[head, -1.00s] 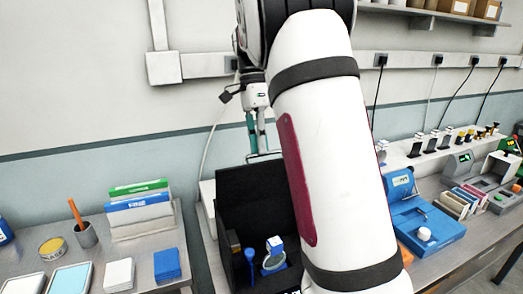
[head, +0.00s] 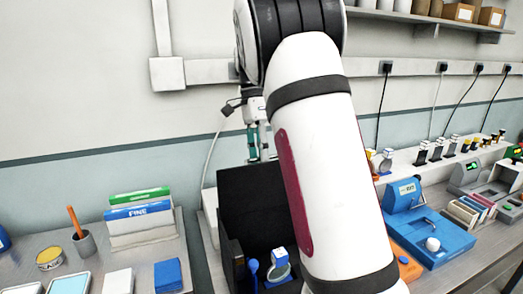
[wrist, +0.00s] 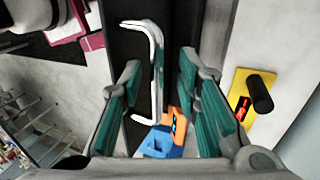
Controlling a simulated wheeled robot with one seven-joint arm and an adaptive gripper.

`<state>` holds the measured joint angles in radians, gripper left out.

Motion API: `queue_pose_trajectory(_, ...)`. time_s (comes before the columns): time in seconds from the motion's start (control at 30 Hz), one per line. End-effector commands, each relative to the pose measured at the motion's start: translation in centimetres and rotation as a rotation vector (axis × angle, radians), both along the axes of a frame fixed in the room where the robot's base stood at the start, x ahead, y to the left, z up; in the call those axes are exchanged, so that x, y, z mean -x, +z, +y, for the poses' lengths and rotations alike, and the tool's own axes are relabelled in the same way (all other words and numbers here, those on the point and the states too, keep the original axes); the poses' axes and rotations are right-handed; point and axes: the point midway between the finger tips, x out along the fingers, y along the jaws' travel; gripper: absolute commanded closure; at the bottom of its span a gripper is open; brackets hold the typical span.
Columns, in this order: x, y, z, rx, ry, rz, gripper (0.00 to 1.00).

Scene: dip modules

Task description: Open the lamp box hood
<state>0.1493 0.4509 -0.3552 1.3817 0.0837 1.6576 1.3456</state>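The lamp box (head: 235,252) is black and stands behind my white arm, which hides its right part. Its black hood (head: 250,205) stands raised at the back, showing the inside of the box. My gripper (head: 260,145) is at the hood's top edge in the head view. In the wrist view, the pale bent handle (wrist: 156,70) on the black hood lies between the two teal-padded fingers of my gripper (wrist: 160,100). The fingers are apart, with gaps beside the handle. Whether they touch it is hidden in the head view.
Inside the box are a blue-topped stick (head: 253,268) and a blue-and-white piece with a round lens (head: 279,265). A blue device (head: 430,230) stands right. A pen cup (head: 84,243) and file boxes (head: 140,210) stand on the left table. The wall is close behind.

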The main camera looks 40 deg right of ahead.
Motion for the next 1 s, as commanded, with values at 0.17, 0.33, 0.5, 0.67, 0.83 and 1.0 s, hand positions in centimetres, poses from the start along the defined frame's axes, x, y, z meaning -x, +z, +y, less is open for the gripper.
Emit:
queue_pose_trajectory(0.17, 0.1, 0.4, -0.1, 0.003, -0.003, -0.002, 0.70)
queue_pose_trajectory(0.33, -0.2, 1.4, -0.2, 0.004, -0.003, -0.005, 0.70)
queue_pose_trajectory(0.5, -1.0, 3.8, -0.5, 0.005, -0.004, -0.005, 0.70)
queue_pose_trajectory(0.67, -1.6, 5.8, -0.7, 0.004, -0.003, -0.004, 0.70)
queue_pose_trajectory(0.83, -2.0, 7.0, -0.8, 0.002, -0.003, -0.005, 0.70)
queue_pose_trajectory(1.0, -2.1, 7.4, -0.8, 0.002, -0.003, -0.004, 0.70)
